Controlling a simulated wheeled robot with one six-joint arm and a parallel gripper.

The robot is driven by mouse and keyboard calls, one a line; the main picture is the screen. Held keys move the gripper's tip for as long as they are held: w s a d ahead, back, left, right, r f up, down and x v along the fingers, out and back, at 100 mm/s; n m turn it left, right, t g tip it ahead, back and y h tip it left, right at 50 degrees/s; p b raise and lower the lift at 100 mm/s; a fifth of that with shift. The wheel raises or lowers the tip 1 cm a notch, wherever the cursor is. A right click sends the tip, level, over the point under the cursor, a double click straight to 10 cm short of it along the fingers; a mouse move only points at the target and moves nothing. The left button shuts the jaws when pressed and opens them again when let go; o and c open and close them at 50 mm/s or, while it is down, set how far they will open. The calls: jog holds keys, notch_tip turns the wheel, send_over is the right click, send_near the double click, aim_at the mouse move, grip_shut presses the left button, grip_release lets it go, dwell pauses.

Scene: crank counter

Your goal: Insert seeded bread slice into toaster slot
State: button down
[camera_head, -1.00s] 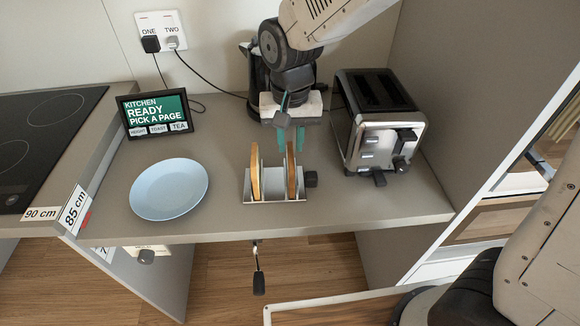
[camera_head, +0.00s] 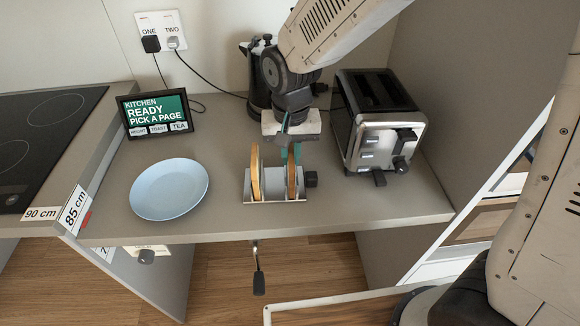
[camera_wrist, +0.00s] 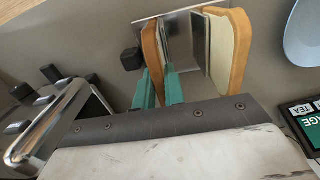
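Two bread slices stand upright in a metal rack on the counter. In the head view they are the left slice (camera_head: 256,172) and the right slice (camera_head: 292,175); I cannot make out seeds on either. The rack (camera_head: 274,200) has low metal walls. My gripper (camera_head: 291,153) points down over the right slice, with a green finger on each side of its upper part. In the wrist view this slice (camera_wrist: 151,45) passes between the fingers; whether both press on it is unclear. The toaster (camera_head: 385,125) stands to the right, its two slots on top, empty as far as I see.
A blue plate (camera_head: 169,189) lies left of the rack. A small screen (camera_head: 157,113) stands behind it. A dark kettle-like object (camera_head: 257,80) is behind my arm.

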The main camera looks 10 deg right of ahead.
jog(key=shift+r, duration=4.3)
